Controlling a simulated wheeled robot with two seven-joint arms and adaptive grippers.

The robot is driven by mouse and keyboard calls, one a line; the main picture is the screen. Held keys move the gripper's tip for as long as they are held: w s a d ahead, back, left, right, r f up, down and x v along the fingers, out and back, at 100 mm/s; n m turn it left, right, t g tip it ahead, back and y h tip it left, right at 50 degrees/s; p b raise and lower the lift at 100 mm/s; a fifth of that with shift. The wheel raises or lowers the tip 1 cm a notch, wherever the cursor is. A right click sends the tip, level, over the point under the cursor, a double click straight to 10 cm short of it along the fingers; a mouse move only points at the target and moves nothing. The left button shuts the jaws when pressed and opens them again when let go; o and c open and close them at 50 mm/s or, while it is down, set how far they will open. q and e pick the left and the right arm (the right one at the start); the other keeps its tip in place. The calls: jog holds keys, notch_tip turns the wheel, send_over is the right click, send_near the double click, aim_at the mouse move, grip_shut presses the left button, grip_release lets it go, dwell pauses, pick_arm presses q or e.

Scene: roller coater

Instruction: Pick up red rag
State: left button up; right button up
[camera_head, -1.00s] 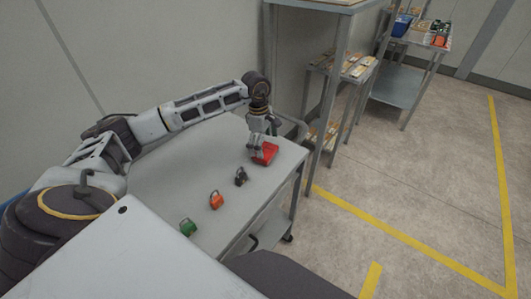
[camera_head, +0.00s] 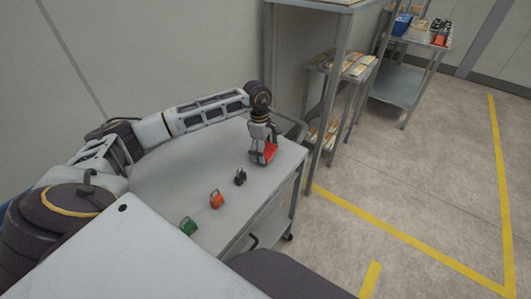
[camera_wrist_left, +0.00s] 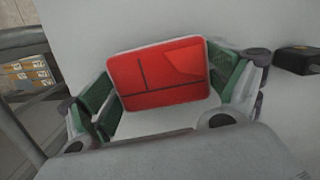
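The red rag (camera_head: 270,152) lies folded flat near the far right end of the grey cart top. In the left wrist view the rag (camera_wrist_left: 160,75) fills the middle as a red rectangle with fold lines and a pale edge. My left gripper (camera_head: 264,158) is down over the rag, pointing at the cart top. In the left wrist view its green-padded fingers (camera_wrist_left: 168,92) are spread, one on each side of the rag. The rag looks uncreased; whether the pads touch its edges is hard to tell. My right gripper is not in view.
A black padlock (camera_head: 240,177), an orange padlock (camera_head: 217,200) and a green padlock (camera_head: 188,226) stand in a row on the cart top (camera_head: 185,178). A shelf rack (camera_head: 340,60) stands just beyond the cart. Open floor lies to the right.

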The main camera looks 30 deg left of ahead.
aim_at(266, 149)
pick_arm(q)
jog(key=shift+c, duration=0.8)
jog(key=shift+r, duration=0.15)
jog(key=shift+r, duration=0.2)
notch_tip(266, 149, up, 9)
jog(key=shift+r+b, duration=0.2)
jog(key=shift+b, duration=0.2)
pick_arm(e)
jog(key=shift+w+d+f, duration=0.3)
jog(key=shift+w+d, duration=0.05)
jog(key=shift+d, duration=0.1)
pick_arm(q)
jog(key=o, duration=0.4)
jog(key=c, duration=0.3)
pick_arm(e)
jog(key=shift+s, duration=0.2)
pick_arm(q)
jog(key=shift+d, duration=0.1)
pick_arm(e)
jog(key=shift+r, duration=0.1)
